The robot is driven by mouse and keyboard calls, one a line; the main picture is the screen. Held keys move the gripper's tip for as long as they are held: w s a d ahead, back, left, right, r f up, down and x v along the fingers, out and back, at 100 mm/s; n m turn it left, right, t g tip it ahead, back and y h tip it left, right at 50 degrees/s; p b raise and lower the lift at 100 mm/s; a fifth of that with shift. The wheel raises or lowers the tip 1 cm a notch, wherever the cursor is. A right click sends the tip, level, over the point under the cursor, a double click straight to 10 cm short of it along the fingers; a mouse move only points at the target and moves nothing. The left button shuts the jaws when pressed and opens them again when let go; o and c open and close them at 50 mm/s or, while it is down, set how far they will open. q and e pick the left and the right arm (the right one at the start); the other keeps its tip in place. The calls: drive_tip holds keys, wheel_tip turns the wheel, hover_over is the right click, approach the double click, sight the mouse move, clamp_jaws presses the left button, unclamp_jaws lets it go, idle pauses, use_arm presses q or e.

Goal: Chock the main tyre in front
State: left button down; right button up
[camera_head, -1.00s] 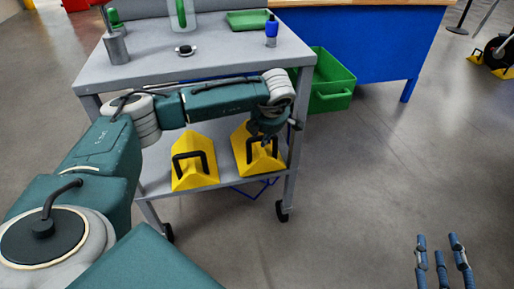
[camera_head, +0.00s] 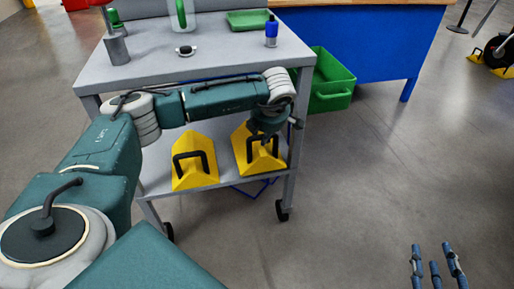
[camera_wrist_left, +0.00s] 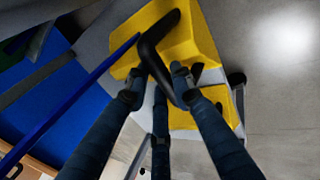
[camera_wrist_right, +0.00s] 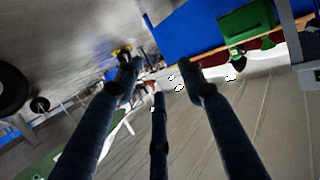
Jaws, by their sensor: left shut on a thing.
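Two yellow chocks with black handles sit on the lower shelf of a grey cart, one at the left (camera_head: 190,145) and one at the right (camera_head: 241,142). My left gripper (camera_head: 268,136) reaches down to the right chock and is shut on its handle. In the left wrist view the black handle (camera_wrist_left: 152,52) of this yellow chock (camera_wrist_left: 195,35) passes between the fingers. The chock still appears to be on the shelf. My right gripper (camera_head: 435,262) is open and empty over the floor. A black tyre (camera_head: 497,50) stands at the far right edge with yellow chocks (camera_head: 475,56) beside it.
The cart's top (camera_head: 140,68) overhangs the shelf and carries a blue bottle (camera_head: 271,34) and a green tray (camera_head: 248,20). A green bin (camera_head: 332,82) stands behind, beside a blue workbench (camera_head: 350,45).

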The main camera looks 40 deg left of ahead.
use_arm(q)
drive_tip(key=s+d+r+p, duration=0.3)
drive_tip(key=s+d+p, duration=0.2)
drive_tip(key=s+d, duration=1.3)
drive_tip(key=shift+d+p, duration=0.35)
drive_tip(key=shift+d, duration=1.25)
use_arm(e)
drive_tip(key=s+d+f+g+h, duration=0.1)
drive_tip(key=s+d+f+g, duration=0.1)
drive_tip(key=s, duration=0.4)
drive_tip(key=s+d+f+g+h, duration=0.1)
drive_tip(key=s+d+f+g, duration=0.1)
drive_tip(key=s+f+g, duration=0.3)
drive_tip(key=s+d+f+g, duration=0.2)
drive_tip(key=s+f+g, duration=0.1)
drive_tip(key=s+f, duration=0.2)
drive_tip(key=shift+s+d+m+g+h, duration=0.3)
drive_tip(key=shift+s+h, duration=0.1)
drive_tip(key=shift+s, duration=0.9)
use_arm(q)
drive_tip(key=shift+r, duration=0.1)
